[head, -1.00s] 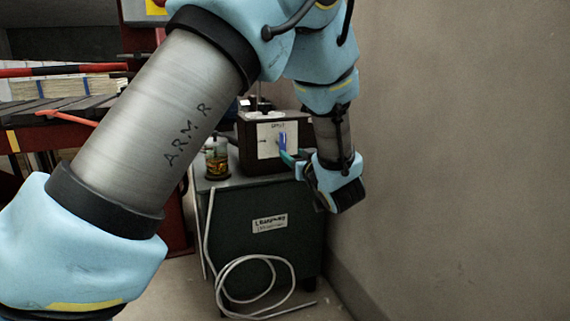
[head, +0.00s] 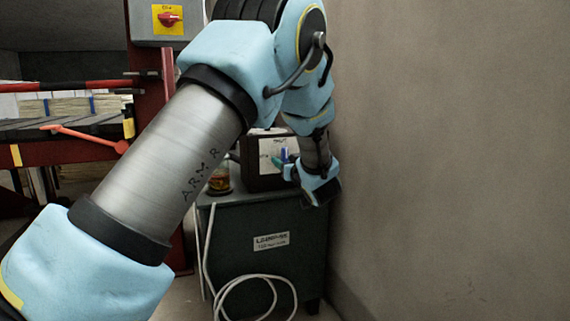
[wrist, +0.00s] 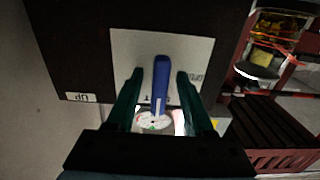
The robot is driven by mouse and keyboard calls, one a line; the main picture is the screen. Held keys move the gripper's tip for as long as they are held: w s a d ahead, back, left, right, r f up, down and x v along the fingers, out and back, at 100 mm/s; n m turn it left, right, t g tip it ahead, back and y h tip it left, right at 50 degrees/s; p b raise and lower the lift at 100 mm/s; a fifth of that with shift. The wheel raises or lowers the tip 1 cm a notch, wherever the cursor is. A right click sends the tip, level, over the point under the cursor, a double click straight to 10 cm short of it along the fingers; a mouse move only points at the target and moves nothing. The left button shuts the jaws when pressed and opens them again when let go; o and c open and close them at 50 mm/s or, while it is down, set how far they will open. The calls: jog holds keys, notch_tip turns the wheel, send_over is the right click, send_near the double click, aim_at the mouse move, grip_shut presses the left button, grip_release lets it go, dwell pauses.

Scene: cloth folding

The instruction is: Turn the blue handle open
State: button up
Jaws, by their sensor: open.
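The blue handle (wrist: 161,80) sits on a white plate (wrist: 128,45) on the front of a dark box. In the wrist view it runs lengthwise between the two green fingers of my gripper (wrist: 159,76). The fingers are open, one on each side of the handle, with a visible gap on both sides. In the head view the handle (head: 284,154) is small and partly hidden by my gripper (head: 283,162) at the front of the box. Contact or depth of the fingers around the handle cannot be told.
The dark box (head: 255,181) stands on a dark green cabinet (head: 230,232), with a jar (head: 220,181) to its left. A pale hose (head: 237,282) coils in front of the cabinet. A bare wall (head: 450,160) is close on the right.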

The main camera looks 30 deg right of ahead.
grip_shut()
dwell(0.4)
